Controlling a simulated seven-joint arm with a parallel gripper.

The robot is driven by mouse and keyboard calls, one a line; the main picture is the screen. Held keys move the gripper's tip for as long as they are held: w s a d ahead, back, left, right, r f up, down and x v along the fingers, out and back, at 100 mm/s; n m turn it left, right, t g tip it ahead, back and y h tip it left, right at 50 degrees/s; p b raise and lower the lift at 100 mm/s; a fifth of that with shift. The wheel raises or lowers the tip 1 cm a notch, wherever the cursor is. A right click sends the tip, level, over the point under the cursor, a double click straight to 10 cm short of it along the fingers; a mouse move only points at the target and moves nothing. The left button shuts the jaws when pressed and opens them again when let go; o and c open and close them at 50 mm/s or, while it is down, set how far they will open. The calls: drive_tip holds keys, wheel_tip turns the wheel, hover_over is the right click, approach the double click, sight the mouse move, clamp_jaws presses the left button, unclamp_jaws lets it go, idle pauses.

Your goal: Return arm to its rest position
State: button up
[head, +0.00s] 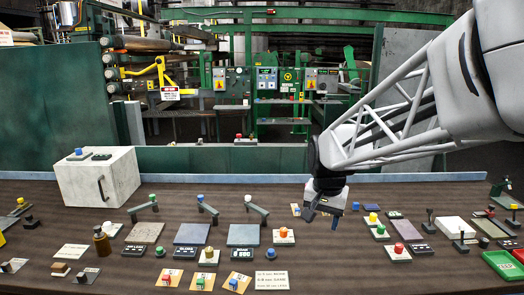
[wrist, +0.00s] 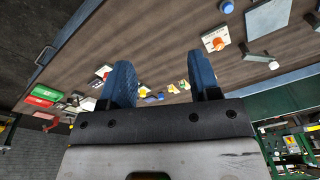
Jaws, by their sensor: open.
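My gripper (head: 322,216) hangs from the white lattice arm over the brown panel (head: 168,196), right of its middle, pointing down. In the wrist view my gripper (wrist: 164,84) shows two blue fingers set apart with nothing between them. The fingertips are above the panel, near small labelled controls. How far they are above the surface I cannot tell exactly.
The panel carries many buttons, levers and plates, including an orange button (head: 283,232) and a red button (head: 398,248). A white box (head: 97,178) stands at the back left. A green tray (head: 503,264) lies at the right edge. Green machinery stands behind.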

drive_tip(key=s+d+n, duration=0.1)
drive_tip(key=s+n, duration=0.1)
drive_tip(key=s, duration=1)
drive_tip(key=s+d+n+t, duration=0.1)
drive_tip(key=s+d+n, duration=0.1)
drive_tip(key=s, duration=1.1)
drive_tip(key=shift+s+d+f+n, duration=0.2)
drive_tip(key=shift+s+f+n, duration=0.1)
drive_tip(key=shift+f, duration=0.1)
